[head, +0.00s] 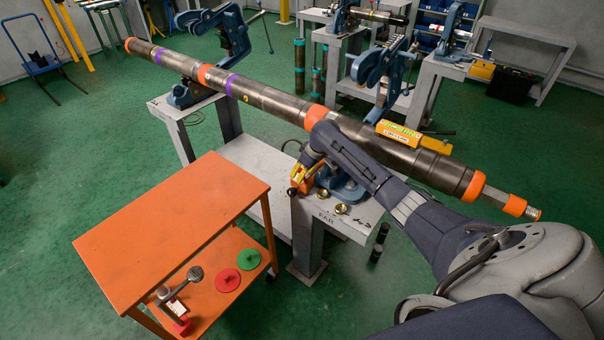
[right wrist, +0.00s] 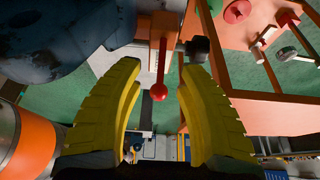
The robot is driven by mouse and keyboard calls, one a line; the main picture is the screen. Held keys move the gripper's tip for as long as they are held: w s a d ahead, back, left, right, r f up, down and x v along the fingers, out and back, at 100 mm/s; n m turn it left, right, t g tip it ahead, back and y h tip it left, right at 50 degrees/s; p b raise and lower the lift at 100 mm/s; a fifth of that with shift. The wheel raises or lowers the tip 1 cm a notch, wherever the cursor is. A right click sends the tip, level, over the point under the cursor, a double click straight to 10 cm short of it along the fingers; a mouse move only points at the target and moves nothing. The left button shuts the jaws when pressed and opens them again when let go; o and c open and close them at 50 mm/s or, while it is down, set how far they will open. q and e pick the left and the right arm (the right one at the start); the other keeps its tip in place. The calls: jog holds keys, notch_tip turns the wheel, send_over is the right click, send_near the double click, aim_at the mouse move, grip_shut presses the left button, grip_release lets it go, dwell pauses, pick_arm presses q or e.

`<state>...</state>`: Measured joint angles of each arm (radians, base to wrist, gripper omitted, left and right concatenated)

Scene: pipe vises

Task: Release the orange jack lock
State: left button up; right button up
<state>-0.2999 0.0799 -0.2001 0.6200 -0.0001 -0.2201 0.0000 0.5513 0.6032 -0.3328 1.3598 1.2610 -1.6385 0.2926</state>
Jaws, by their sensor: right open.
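The orange jack lock (right wrist: 156,26) shows at the top middle of the right wrist view. A thin red lever with a red ball end (right wrist: 159,91) hangs from it, and a black knob (right wrist: 198,48) is beside it. My right gripper (right wrist: 159,72) has its yellow fingers spread, with the red lever between them in the picture; neither finger visibly touches it. In the head view my right gripper (head: 303,176) is at the near vise, below the pipe (head: 360,138), and largely hides the lock. My left gripper is in neither view.
An orange cart (head: 170,225) stands left of the vise bench (head: 255,165), with red and green discs and a metal tool on its lower shelf. A blue vise body (right wrist: 60,35) is close to the left finger. A yellow level (head: 400,132) lies on the pipe.

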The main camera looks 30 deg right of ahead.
jog(key=shift+o, duration=0.2)
jog(key=shift+w+f, duration=0.1)
jog(key=shift+f, duration=0.1)
grip_shut()
jog(key=shift+w+a+g, duration=0.1)
jog(key=shift+w+g, duration=0.15)
jog(key=shift+g, duration=0.15)
jog(key=shift+w+a+f+g+h, duration=0.15)
jog(key=shift+g+h, duration=0.25)
jog(key=shift+g, duration=0.2)
jog(key=shift+c, duration=0.2)
grip_release()
